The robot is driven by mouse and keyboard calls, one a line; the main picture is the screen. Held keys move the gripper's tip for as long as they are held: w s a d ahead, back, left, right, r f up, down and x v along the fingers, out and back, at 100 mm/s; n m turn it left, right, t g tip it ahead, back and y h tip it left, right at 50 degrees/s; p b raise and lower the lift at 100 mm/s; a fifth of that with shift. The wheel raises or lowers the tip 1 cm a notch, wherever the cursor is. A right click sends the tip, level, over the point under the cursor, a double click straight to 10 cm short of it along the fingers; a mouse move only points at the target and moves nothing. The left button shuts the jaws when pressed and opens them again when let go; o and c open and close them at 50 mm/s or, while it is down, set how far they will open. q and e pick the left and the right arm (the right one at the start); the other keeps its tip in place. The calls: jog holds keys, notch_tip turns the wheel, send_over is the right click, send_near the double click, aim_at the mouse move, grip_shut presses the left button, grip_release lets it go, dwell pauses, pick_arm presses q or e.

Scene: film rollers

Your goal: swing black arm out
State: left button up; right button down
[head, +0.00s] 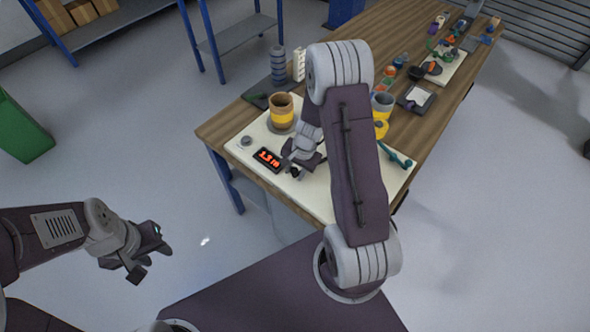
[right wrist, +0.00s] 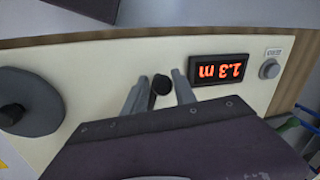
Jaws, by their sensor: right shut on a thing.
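My right gripper (head: 291,171) is low over the cream base board (head: 325,205), beside a display (head: 268,159) that reads 1.3 m. In the right wrist view its two fingers (right wrist: 159,90) are on either side of a small black knob (right wrist: 161,84), and it is shut on this. The rest of the black arm is not clearly seen; my right arm covers part of the board. A brown and yellow roll (head: 281,108) stands on a grey disc at the board's back. My left gripper (head: 151,262) is open and empty, off the table to the left.
A grey disc with a black centre (right wrist: 28,102) lies on the board. A round button (right wrist: 270,69) is next to the display. A grey and yellow cup-like part (head: 382,104) and a teal lever (head: 397,157) are right of my arm. Several small items fill the far table.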

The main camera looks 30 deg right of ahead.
jog(key=shift+w+d+r, duration=0.1)
jog(key=shift+w+r, duration=0.15)
jog(key=shift+w, duration=0.1)
jog(key=shift+s+d+f+n+b, duration=0.15)
jog(key=shift+s+n+b, duration=0.4)
jog(key=shift+n+b, duration=0.55)
jog(key=shift+s+n+b, duration=0.4)
jog(key=shift+n+b, duration=0.2)
jog(key=shift+b, duration=0.15)
jog(key=shift+s+d+n+g+y+b, duration=0.35)
jog(key=shift+s+n+b, duration=0.2)
jog(key=shift+n, duration=0.45)
jog(key=shift+s+d+n+b, duration=0.25)
jog(key=shift+s+n+b, duration=0.2)
jog(key=shift+n, duration=0.35)
